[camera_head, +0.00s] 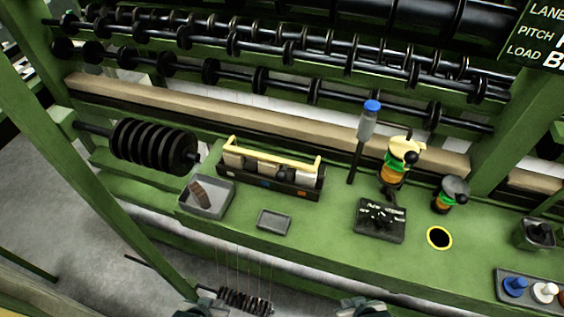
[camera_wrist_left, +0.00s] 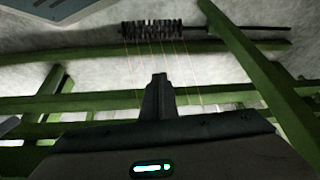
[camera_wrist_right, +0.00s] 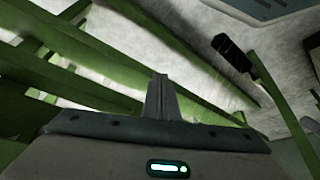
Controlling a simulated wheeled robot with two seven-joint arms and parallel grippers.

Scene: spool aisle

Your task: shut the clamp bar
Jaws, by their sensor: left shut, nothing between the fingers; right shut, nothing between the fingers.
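My left gripper (camera_wrist_left: 159,80) is shut and empty in the left wrist view. My right gripper (camera_wrist_right: 160,80) is shut and empty in the right wrist view. In the head view only dark parts of my arms show at the bottom edge, well in front of the bench and apart from the bar.
A grey tray (camera_head: 218,201) with a brown piece and a small tray (camera_head: 274,221) stand near the holder. Black discs (camera_head: 150,146) on a rod are at the left.

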